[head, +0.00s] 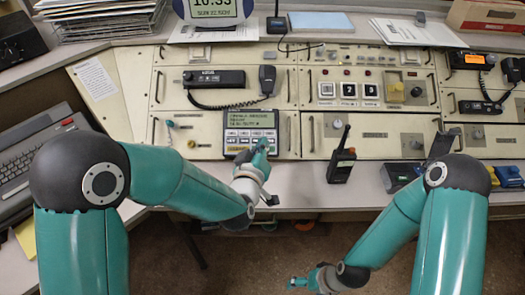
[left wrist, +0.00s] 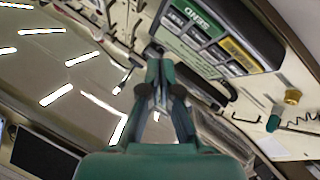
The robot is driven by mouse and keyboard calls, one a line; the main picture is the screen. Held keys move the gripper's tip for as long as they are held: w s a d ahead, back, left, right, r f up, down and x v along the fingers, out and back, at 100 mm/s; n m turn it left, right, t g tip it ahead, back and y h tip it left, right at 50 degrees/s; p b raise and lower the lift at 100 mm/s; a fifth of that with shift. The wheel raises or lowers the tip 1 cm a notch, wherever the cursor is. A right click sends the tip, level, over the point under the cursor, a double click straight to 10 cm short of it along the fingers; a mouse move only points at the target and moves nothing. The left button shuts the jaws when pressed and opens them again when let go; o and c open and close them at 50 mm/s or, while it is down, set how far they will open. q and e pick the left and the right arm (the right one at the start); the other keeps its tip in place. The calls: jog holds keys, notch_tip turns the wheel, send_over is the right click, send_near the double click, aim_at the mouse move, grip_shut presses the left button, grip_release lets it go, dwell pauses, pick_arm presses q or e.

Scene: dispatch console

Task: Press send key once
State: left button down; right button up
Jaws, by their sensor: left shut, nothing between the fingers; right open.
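The message terminal (head: 229,119) stands on the console, with a lit text screen above rows of keys. My left gripper (head: 262,148) is shut and empty at the lower right of these keys and hides part of them. In the left wrist view its closed fingertips (left wrist: 160,54) are beside the terminal's edge. A green key lettered SEND (left wrist: 194,14) shows there, upside down, past the fingertips. Whether they touch any key cannot be told. My right gripper (head: 298,283) is open, low over the floor in front of the desk, away from the terminal.
A handheld radio (head: 341,163) stands right of the terminal. A corded radio unit (head: 214,78) is above it. A yellow key (left wrist: 237,54) is on the terminal. A laptop-like keyboard unit (head: 35,160) lies at left. Small coloured items sit at the right front edge.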

pick_arm(q)
jog(key=w+f+b, duration=0.2)
jog(key=f, duration=0.1)
jog(key=shift+f, duration=0.2)
jog(key=shift+w+f+b, duration=0.35)
jog(key=shift+b, duration=0.15)
dwell(0.9)
jog(key=shift+w+f+b, duration=0.2)
jog(key=shift+f+b, duration=0.1)
jog(key=shift+b, duration=0.35)
jog(key=shift+w+f+b, duration=0.2)
jog(key=shift+f+b, duration=0.05)
jog(key=shift+b, duration=0.2)
dwell(0.5)
dwell(0.4)
jog(key=shift+s+r, duration=0.45)
jog(key=shift+r, duration=0.15)
